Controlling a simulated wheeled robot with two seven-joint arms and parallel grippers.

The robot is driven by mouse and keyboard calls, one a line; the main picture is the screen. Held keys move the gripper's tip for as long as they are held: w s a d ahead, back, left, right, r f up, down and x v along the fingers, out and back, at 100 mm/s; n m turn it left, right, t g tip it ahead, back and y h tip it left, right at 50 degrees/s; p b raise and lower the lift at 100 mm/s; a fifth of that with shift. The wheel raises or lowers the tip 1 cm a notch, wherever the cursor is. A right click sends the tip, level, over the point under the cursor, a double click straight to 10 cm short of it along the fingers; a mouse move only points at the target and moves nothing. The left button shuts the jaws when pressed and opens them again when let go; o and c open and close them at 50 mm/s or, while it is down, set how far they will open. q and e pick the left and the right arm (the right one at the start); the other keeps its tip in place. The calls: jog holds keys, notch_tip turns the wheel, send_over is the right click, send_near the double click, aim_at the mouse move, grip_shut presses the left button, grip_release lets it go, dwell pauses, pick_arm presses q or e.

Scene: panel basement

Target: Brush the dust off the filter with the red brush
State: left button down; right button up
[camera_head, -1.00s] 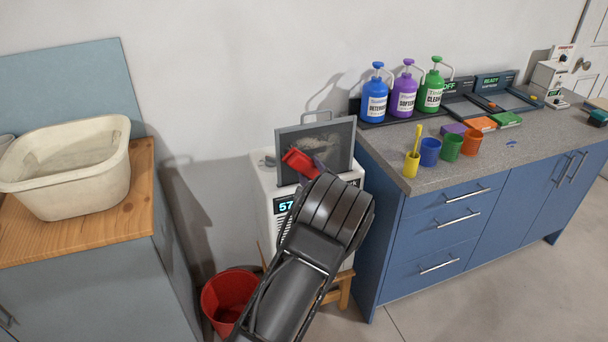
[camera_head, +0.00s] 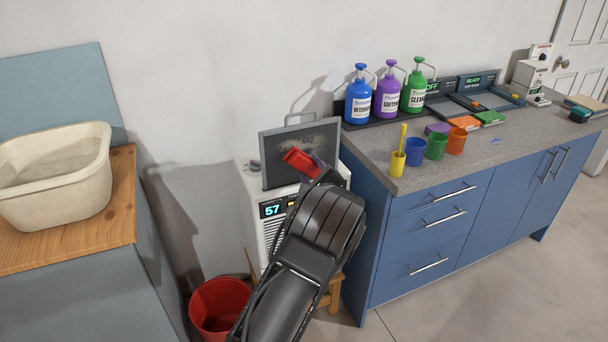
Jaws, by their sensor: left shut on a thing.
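The filter (camera_head: 275,157) is a grey-framed panel with a handle on top, standing upright in the top of a white machine (camera_head: 252,204). A pale dusty patch shows on its dark mesh. The red brush (camera_head: 300,162) is in front of the filter's middle, held by my left gripper (camera_head: 322,173), which is shut on it. The gripper's fingers are mostly hidden behind my black wrist. I cannot tell whether the bristles touch the mesh. My right gripper is not in view.
The machine's display reads 57. A red bucket (camera_head: 219,306) stands on the floor below left. At right, a blue counter (camera_head: 418,232) carries pump bottles (camera_head: 387,92) and coloured cups (camera_head: 415,151).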

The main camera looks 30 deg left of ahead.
pick_arm(q)
jog(key=shift+w+d, duration=0.1)
jog(key=shift+w, duration=0.15)
jog(key=shift+w+d+b, duration=0.3)
jog(key=shift+w, duration=0.2)
jog(key=shift+w+d+b, duration=0.25)
jog(key=shift+w+d, duration=0.05)
jog(key=shift+w, duration=0.2)
jog(key=shift+w+d, duration=0.3)
jog(key=shift+w, duration=0.2)
jog(key=shift+w+r, duration=0.1)
jog(key=shift+d, duration=0.1)
